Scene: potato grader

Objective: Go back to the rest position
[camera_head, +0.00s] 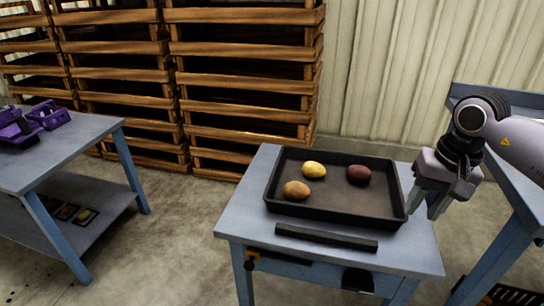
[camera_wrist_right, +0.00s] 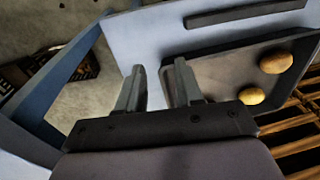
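My right gripper (camera_head: 428,205) is at the right edge of the small blue-grey table, beside the black tray (camera_head: 335,210). In the right wrist view its two fingers (camera_wrist_right: 158,85) stand apart with nothing between them. The tray lies on the table and holds a yellow potato (camera_head: 314,169), a brown potato (camera_head: 296,190) and a dark red potato (camera_head: 359,174). In the right wrist view two of the potatoes show in the tray, one larger (camera_wrist_right: 276,62) and one smaller (camera_wrist_right: 252,96). My left gripper is not in view.
A dark bar (camera_head: 326,238) lies along the table's front. Another blue table (camera_head: 60,150) at left bears purple items (camera_head: 46,115). Stacked wooden crates (camera_head: 245,90) stand behind. A blue bench (camera_head: 510,185) is close at right. Open floor (camera_head: 165,240) lies between the tables.

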